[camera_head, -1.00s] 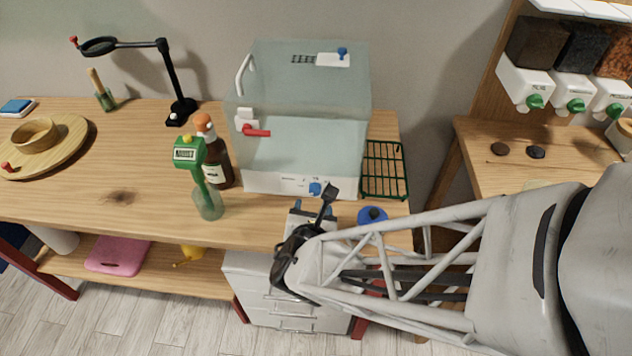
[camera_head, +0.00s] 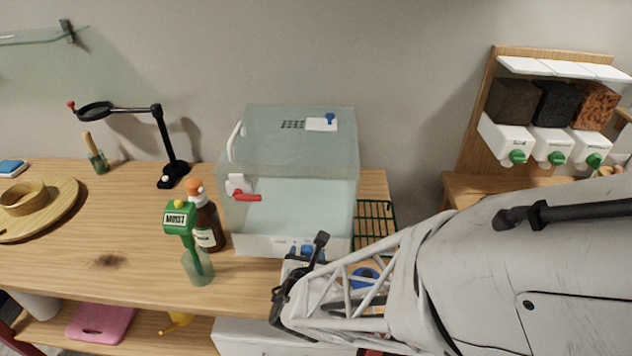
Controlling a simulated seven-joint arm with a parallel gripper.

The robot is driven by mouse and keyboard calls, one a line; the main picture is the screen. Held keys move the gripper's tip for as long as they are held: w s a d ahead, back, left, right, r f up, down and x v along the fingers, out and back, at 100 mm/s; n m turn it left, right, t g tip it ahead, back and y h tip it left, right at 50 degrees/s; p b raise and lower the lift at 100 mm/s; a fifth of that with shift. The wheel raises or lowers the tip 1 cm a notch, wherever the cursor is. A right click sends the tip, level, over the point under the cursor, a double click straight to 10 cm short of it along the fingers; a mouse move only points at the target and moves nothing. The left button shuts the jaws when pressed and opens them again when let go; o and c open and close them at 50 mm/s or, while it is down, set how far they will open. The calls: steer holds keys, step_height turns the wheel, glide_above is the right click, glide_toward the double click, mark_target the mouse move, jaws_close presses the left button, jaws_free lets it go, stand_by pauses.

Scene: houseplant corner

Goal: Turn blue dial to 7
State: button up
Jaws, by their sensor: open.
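The clear glass case (camera_head: 289,195) stands on the table with a white base strip along its front. A blue dial (camera_head: 307,249) sits low on that strip, right of its middle. It is small and partly covered by my gripper, and its number marks are too small to read. My gripper (camera_head: 306,258) is open, right in front of the dial at the table's front edge. Whether its fingers touch the dial, or are on both sides of it, I cannot tell.
A brown bottle (camera_head: 207,224) and a green meter (camera_head: 180,218) in a glass stand left of the case. A green wire rack (camera_head: 373,219) is to its right. A round blue item (camera_head: 365,277) shows behind my arm. The table's left middle is clear.

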steer(key=c, duration=0.9)
steer(key=shift+m+y, duration=0.3)
steer(key=shift+m, duration=0.1)
steer(key=shift+d+f+m+y, duration=0.1)
steer(key=shift+m+y, duration=0.6)
steer(key=shift+m, duration=0.4)
steer(key=shift+d+f+m+t+y, duration=0.1)
steer(key=shift+m+t+y, duration=0.4)
steer(key=shift+m+y, duration=1.1)
steer(key=shift+m+h, duration=0.3)
steer(key=shift+m, duration=0.2)
steer(key=o, duration=0.9)
